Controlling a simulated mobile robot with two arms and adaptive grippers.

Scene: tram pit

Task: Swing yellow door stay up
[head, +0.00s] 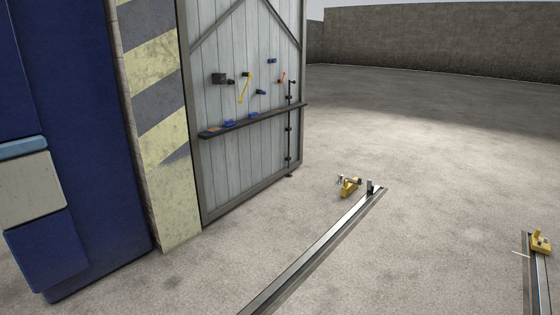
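A thin yellow bar, which looks like the yellow door stay (244,88), is on the grey plank door (228,165). It slants down and to the left from a small dark mount at its upper end. Its lower end seems to hang free against the planks, but it is too small to tell for sure. Neither of my grippers is in view.
A narrow dark shelf (270,118) with small blue items crosses the door. Dark, blue and orange fittings surround the bar. A striped post (160,100) and large blue body (80,160) stand left. A rail (310,255) and yellow devices (350,188) (540,243) lie right.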

